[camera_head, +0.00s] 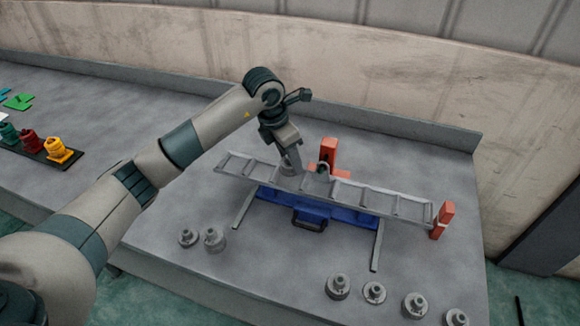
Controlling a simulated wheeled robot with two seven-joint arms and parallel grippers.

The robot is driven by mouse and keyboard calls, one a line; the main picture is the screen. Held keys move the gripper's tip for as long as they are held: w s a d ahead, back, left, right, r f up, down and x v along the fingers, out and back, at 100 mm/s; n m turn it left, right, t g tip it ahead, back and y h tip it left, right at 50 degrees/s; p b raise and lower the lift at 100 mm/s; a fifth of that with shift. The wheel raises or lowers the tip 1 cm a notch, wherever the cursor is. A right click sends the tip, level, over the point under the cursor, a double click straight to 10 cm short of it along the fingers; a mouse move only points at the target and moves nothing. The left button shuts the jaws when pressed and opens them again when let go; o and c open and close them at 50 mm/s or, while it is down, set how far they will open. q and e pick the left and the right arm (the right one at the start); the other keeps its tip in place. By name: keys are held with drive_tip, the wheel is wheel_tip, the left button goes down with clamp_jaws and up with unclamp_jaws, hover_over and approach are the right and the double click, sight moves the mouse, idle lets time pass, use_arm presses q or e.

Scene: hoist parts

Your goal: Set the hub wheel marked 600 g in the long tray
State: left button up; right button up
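The long tray (364,196) is a grey, ladder-like beam with crosswise dividers, resting tilted over a blue base (345,217), its left end higher in the picture. My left gripper (290,163) points down over the left half of the tray. A grey round part (287,171), probably a hub wheel, shows at its fingertips, in or just above a compartment. The fingers are too small and dark to tell whether they grip it. Other grey hub wheels stand on the table: a pair (213,240) at front left and several (338,287) at front right. No weight marks are readable. My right gripper is out of view.
An orange-red post (329,151) stands behind the tray's middle, and another (442,221) at its right end. Red, green and yellow parts (58,150) stand on a dark strip at far left. A low ledge (400,131) runs along the back. The table between the front wheel groups is clear.

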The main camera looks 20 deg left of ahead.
sight(288, 163)
use_arm(q)
wheel_tip(288, 163, down, 2)
drive_tip(key=shift+f+p, duration=0.25)
drive_tip(key=shift+p, duration=0.5)
drive_tip(key=shift+f, duration=0.5)
drive_tip(key=shift+f, duration=0.15)
drive_tip(key=o, duration=1.3)
